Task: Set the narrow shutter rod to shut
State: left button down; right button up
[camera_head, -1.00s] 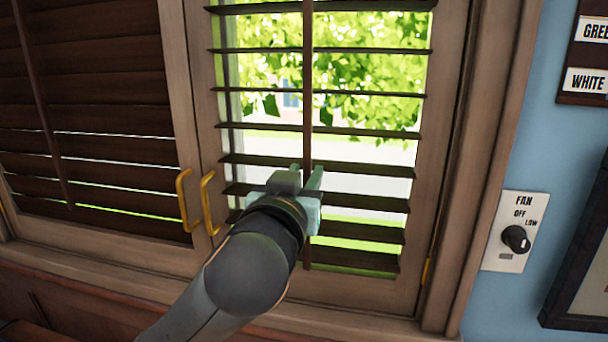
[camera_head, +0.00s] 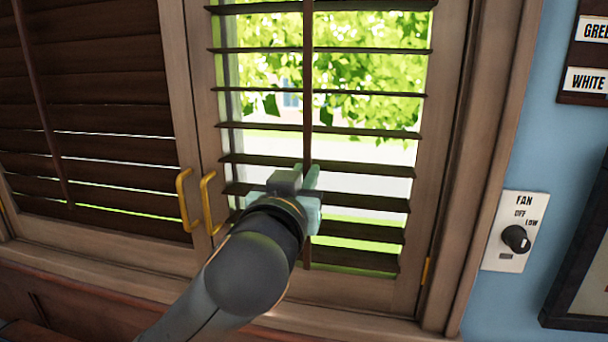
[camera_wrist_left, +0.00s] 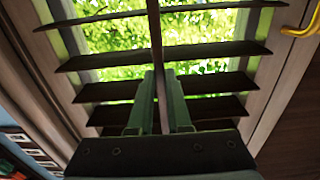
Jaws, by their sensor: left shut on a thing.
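The narrow shutter (camera_head: 445,130) is the right-hand panel, and its dark slats stand open with green leaves and daylight showing between them. Its thin vertical rod (camera_head: 308,85) runs down the middle in front of the slats. My left gripper (camera_head: 306,180) is shut on the rod in its lower half. In the left wrist view the rod (camera_wrist_left: 155,35) passes between the two green fingers (camera_wrist_left: 160,100). The arm hides part of the lower slats. My right gripper is not in view.
A wider shutter (camera_head: 95,95) with nearly closed slats and its own rod (camera_head: 42,110) is on the left. Two brass handles (camera_head: 208,204) stick out between the panels. A fan switch (camera_head: 516,238) and a picture frame (camera_head: 580,285) are on the blue wall at right.

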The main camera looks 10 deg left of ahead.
aim_at(307, 143)
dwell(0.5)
pick_arm(q)
jog(key=r+p, duration=0.2)
jog(key=w+r+p, duration=0.1)
jog(key=r, duration=0.1)
jog(key=shift+w+r+p, duration=0.15)
jog(key=shift+r+p, duration=0.2)
jog(key=shift+a, duration=0.1)
jog(key=c, duration=1.3)
grip_release()
jog(key=o, duration=0.4)
jog(key=shift+w+f, duration=0.1)
jog(key=shift+o, duration=0.2)
